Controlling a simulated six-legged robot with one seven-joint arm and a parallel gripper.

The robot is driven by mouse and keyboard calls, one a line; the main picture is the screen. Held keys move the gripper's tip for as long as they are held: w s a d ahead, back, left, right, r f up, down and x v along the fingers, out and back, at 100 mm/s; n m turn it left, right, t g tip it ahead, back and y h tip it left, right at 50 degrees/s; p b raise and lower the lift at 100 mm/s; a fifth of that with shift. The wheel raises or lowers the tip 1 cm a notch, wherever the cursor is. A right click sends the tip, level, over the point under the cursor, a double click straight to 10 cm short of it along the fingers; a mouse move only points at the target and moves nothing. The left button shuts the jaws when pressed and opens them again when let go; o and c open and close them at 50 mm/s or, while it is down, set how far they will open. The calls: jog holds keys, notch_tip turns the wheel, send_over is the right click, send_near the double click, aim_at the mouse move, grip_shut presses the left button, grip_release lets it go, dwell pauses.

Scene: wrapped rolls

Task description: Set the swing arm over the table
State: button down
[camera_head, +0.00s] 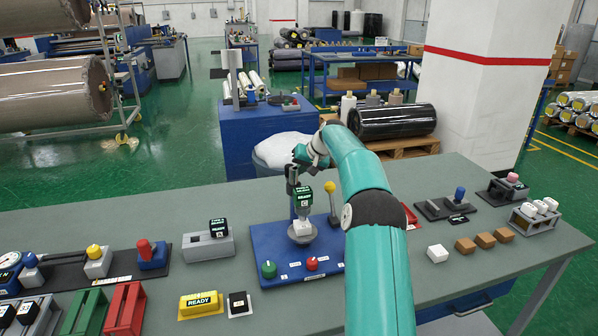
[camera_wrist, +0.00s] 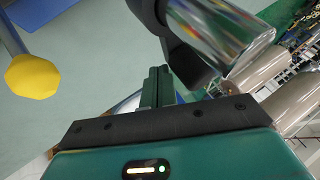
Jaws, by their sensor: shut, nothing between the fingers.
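I cannot clearly make out which part is the swing arm. A yellow-knobbed lever (camera_head: 331,188) stands to the right of the post; a yellow knob (camera_wrist: 32,77) also shows in the wrist view. My gripper (camera_head: 292,178) is shut and empty, above the panel near the post top. In the wrist view its fingers (camera_wrist: 155,88) are together, beside a shiny cylinder (camera_wrist: 225,40) with a black collar.
The panel's front has a green knob (camera_head: 268,268) and a red knob (camera_head: 312,263). A grey block (camera_head: 208,246) with a label stands left. Bare bench lies between these and the panel.

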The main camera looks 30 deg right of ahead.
jog(key=shift+r, duration=0.1)
jog(key=v, duration=1.3)
jog(key=shift+s+r, duration=0.2)
jog(key=shift+s+d, duration=0.1)
jog(key=shift+s, duration=0.05)
